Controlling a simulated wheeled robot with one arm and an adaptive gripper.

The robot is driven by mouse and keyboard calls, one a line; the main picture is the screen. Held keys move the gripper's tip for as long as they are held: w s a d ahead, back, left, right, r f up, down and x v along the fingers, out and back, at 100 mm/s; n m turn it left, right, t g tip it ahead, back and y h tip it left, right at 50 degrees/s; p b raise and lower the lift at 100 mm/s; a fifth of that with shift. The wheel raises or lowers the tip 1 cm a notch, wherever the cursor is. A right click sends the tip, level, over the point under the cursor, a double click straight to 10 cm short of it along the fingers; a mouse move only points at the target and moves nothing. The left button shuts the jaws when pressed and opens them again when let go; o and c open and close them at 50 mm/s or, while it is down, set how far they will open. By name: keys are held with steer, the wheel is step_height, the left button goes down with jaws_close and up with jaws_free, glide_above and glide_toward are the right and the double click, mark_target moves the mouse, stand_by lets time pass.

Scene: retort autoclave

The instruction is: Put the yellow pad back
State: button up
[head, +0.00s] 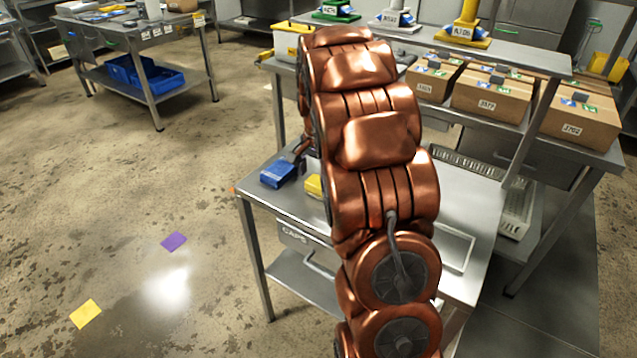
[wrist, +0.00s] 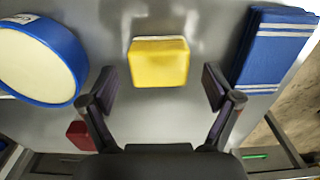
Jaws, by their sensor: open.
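The yellow pad (wrist: 158,63), a small block with a paler far edge, lies on the grey metal table in the wrist view. In the head view it shows (head: 314,186) on the left part of the table (head: 462,205), partly hidden by my copper arm. My gripper (wrist: 160,88) is open and empty. Its two dark fingers are spread wider than the pad, which appears between and just beyond the fingertips. I see no contact. In the head view my arm hides most of the gripper.
A folded blue cloth (wrist: 272,48) with white stripes lies right of the pad. A round blue-rimmed thing (wrist: 75,65) is at left, and a small red block (wrist: 80,135) is nearer. Cardboard boxes (head: 490,95) stand on the bench behind. Yellow (head: 85,313) and purple (head: 174,242) squares lie on the floor.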

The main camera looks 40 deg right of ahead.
mark_target(318, 182)
step_height(318, 182, up, 10)
steer(key=shift+f+b, duration=0.25)
steer(key=shift+b, duration=0.15)
steer(key=shift+s+a, duration=0.1)
steer(key=s+a+f+n+g, duration=0.15)
steer(key=s+a+n, duration=0.85)
steer(key=s+a, duration=1.15)
steer(key=s+a+f+n, duration=0.2)
steer(key=s+f+n, duration=0.2)
steer(key=s, duration=0.6)
steer(key=shift+s+a+f, duration=0.2)
steer(key=shift+s+a, duration=0.1)
steer(key=shift+a, duration=0.05)
step_height(318, 182, up, 8)
steer(key=p, duration=0.7)
steer(key=shift+f+p, duration=0.2)
steer(key=shift+p, duration=0.1)
